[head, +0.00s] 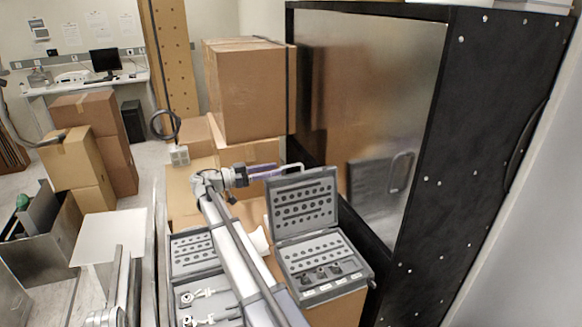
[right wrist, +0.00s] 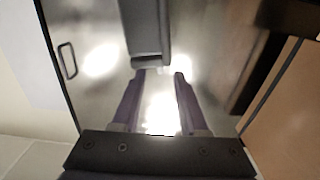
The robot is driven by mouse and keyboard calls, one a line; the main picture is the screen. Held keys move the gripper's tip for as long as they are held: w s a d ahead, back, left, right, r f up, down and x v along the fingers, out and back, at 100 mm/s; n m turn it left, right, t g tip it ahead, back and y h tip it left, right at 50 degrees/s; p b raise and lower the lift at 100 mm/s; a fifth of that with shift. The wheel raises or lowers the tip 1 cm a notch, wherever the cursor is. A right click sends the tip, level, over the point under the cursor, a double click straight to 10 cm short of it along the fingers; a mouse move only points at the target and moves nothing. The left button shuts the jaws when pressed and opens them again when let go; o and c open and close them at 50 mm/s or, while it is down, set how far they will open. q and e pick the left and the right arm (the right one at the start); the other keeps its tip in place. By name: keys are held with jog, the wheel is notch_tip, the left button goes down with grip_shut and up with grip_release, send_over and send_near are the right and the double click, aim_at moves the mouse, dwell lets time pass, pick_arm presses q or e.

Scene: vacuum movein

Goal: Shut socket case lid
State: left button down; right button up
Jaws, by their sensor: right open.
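The socket case (head: 345,292) stands open on a cardboard box at lower centre right in the head view. Its grey lid (head: 303,233) stands roughly upright, with rows of sockets inside; several dark pieces sit in the base. My right gripper (head: 272,173) is open beside the lid's upper left corner, its purple fingers pointing right. In the right wrist view its fingertips (right wrist: 161,76) are apart, and a grey part (right wrist: 147,35), which looks like the lid's edge, ends close to them. I cannot tell whether they touch. My left gripper is not in view.
A black cabinet (head: 480,130) with a shiny metal panel (head: 365,80) stands close behind the lid and reflects it. A second grey tool case (head: 194,240) lies left of my right arm. Cardboard boxes (head: 248,95) stack behind. A white tabletop (head: 108,237) is at left.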

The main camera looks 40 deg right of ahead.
aim_at(283, 168)
jog(key=x, duration=0.6)
jog(key=shift+d, duration=0.35)
grip_shut()
jog(key=shift+s, duration=0.1)
dwell(1.0)
